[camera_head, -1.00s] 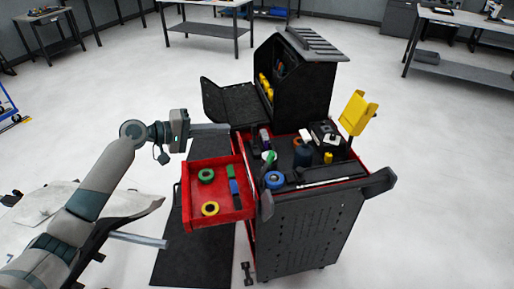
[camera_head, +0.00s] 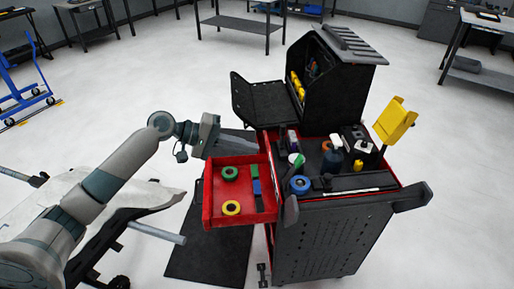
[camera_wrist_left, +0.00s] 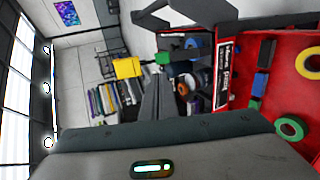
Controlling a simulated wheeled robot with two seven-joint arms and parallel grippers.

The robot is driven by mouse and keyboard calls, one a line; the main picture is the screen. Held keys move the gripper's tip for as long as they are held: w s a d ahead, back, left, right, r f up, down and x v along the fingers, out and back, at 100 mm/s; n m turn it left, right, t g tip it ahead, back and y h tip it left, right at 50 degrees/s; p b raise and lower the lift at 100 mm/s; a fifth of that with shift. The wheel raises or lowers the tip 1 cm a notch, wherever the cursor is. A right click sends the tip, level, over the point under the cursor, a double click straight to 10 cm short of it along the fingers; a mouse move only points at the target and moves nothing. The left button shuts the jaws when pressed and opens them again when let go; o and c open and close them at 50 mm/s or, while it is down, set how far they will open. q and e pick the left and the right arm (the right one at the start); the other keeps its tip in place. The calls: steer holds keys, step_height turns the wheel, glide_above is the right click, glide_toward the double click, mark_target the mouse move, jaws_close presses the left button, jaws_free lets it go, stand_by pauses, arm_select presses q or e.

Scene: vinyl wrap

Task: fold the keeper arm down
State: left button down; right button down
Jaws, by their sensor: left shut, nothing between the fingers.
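My left gripper (camera_head: 256,146) reaches in from the left, at the back edge of the open red drawer (camera_head: 207,203) of the tool cart. Its fingers (camera_wrist_left: 158,105) are shut together and empty in the left wrist view, pointing toward the cart's top. I cannot pick out the keeper arm for certain. A black bar-like piece (camera_head: 291,211) stands at the cart's near left corner, to the right of the drawer and apart from my gripper. A similar black piece (camera_head: 412,197) sticks out at the right corner. My right gripper is not in view.
The drawer holds green tape (camera_head: 230,173) and yellow tape (camera_head: 231,208). Bottles and blue tape (camera_head: 300,185) crowd the cart's top. A black cabinet (camera_head: 340,85) stands behind, with a side shelf (camera_head: 262,105). A yellow holder (camera_head: 395,121) rises at the right.

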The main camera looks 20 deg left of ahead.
arm_select(q)
steer(key=p, duration=0.5)
glide_toward(298, 159)
steer(key=x, duration=0.5)
steer(key=shift+d+r, duration=0.1)
steer(key=shift+r, duration=0.05)
steer(key=shift+w+d+f, duration=0.3)
steer(key=shift+d+f, duration=0.15)
steer(key=shift+d, duration=0.05)
steer(key=shift+w, duration=0.15)
